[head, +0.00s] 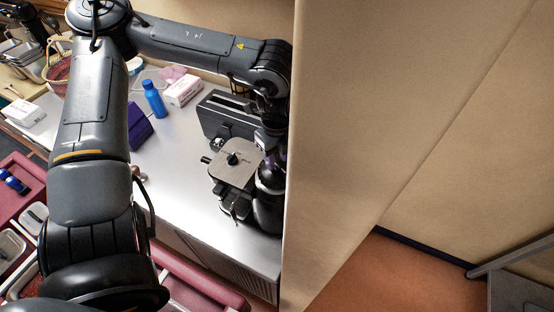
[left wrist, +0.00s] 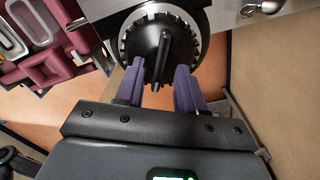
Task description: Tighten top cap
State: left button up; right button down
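The top cap (left wrist: 160,45) is a round black knob with a notched rim and a raised central ridge, at the top middle of the left wrist view. It sits in a pale ring on a silver-grey machine. My left gripper (left wrist: 158,88) is open, its two purple fingers apart and pointing at the cap's near edge, one on each side of the ridge's line. I see nothing between the fingers; whether they touch the cap is unclear. In the head view my left arm reaches over the counter to the machine (head: 240,166), and its fingers are not clear there. My right gripper is not in view.
A beige wall panel (head: 340,120) stands close to the right of my left arm. On the white counter (head: 180,185) are a dark slotted appliance (head: 225,115), a blue bottle (head: 154,100), a purple box (head: 138,130) and a tissue box (head: 184,91). The counter's front left is clear.

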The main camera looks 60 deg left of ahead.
pick_arm(q)
jog(key=shift+f, duration=1)
jog(key=shift+c, duration=0.4)
grip_shut()
